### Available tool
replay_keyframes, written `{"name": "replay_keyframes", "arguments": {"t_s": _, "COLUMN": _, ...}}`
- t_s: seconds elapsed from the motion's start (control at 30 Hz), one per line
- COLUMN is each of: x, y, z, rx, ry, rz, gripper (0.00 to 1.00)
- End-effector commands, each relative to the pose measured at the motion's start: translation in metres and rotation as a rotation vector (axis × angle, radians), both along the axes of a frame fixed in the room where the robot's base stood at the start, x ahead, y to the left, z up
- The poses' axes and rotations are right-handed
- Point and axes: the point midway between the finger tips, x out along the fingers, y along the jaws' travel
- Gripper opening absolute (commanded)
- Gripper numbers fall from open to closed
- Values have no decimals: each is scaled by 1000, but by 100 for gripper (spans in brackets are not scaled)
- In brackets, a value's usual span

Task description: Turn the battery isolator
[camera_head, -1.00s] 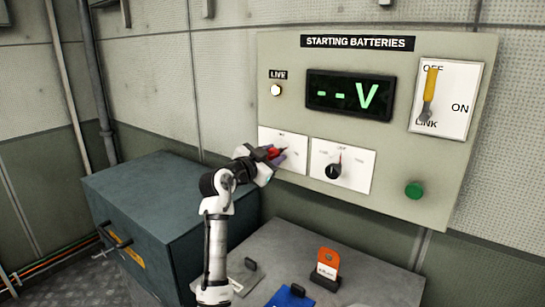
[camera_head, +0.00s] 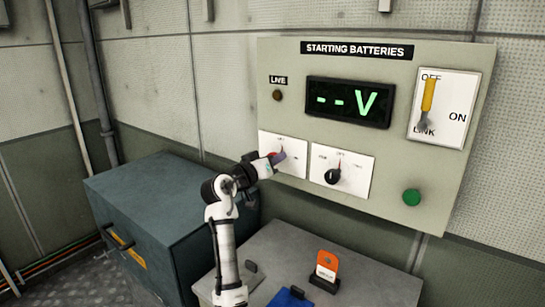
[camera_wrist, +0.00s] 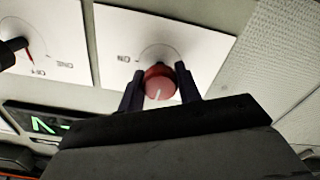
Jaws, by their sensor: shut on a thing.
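The battery isolator is a red round knob (camera_wrist: 160,84) with a white pointer line, on a white plate (camera_wrist: 112,47) at the lower left of the panel. My gripper (camera_head: 279,158) is at this knob. In the wrist view my gripper (camera_wrist: 160,90) has one dark finger on each side of the knob and is shut on it. In the head view the gripper hides most of the knob (camera_head: 271,155). The panel (camera_head: 290,55) is headed STARTING BATTERIES. Its LIVE lamp (camera_head: 277,95) is dark, and its display (camera_head: 348,101) reads "--V".
A black selector knob (camera_head: 332,176) sits just right of the isolator plate. A yellow-handled lever (camera_head: 428,97) and a green button (camera_head: 411,197) are further right. A blue-grey chest (camera_head: 150,190) and a grey bench top (camera_head: 375,275) with an orange tag (camera_head: 327,262) stand below.

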Motion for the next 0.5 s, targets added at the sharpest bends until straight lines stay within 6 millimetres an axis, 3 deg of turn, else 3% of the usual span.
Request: {"name": "replay_keyframes", "arguments": {"t_s": 0.5, "x": 0, "y": -1, "z": -3, "rx": -129, "ry": 100, "rz": -3, "gripper": 11}}
